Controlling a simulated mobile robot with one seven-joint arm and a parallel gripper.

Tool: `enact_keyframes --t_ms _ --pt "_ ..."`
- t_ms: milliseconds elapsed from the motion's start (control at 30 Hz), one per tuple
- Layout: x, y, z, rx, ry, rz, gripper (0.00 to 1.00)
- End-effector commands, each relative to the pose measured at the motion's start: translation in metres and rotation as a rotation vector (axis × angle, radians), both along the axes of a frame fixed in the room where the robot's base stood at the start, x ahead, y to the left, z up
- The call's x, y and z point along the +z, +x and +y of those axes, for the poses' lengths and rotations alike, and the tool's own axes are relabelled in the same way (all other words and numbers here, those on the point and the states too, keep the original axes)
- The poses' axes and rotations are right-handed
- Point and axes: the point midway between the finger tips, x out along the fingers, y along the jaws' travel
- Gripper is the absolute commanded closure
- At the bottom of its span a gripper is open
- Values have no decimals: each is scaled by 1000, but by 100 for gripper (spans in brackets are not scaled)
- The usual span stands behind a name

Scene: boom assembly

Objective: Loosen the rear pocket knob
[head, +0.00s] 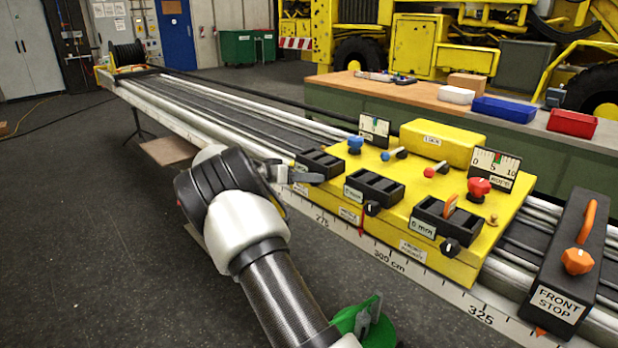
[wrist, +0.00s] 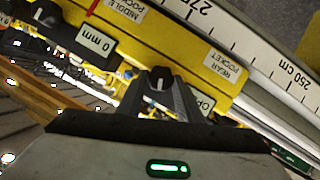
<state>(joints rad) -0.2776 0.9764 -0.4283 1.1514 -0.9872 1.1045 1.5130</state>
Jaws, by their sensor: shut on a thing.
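The yellow carriage (head: 400,230) sits on the rails and holds three black pocket blocks. The rear pocket block (head: 320,163) is the leftmost. In the wrist view the rear pocket knob (wrist: 158,83), black with a white mark, sits between my gripper's fingertips (wrist: 160,90), near the REAR POCKET label (wrist: 222,67). In the head view my gripper (head: 298,178) reaches the carriage's left front edge and hides this knob. My gripper is shut on the knob. I cannot tell how far the knob is turned.
Blue and red levers stand on the carriage. The black front stop (head: 570,260) stands on the rails at right. A workbench (head: 335,82) with bins stands behind. Open floor lies at left.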

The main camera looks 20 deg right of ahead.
Motion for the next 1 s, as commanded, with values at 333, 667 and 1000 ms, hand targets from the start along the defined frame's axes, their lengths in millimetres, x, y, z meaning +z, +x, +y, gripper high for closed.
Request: enact_keyframes --t_ms 333,667,1000 --pt "-2 4 2 0 -114 309 90" --pt "-7 6 2 0 -221 603 90" --pt "-12 7 3 0 -333 907 90"
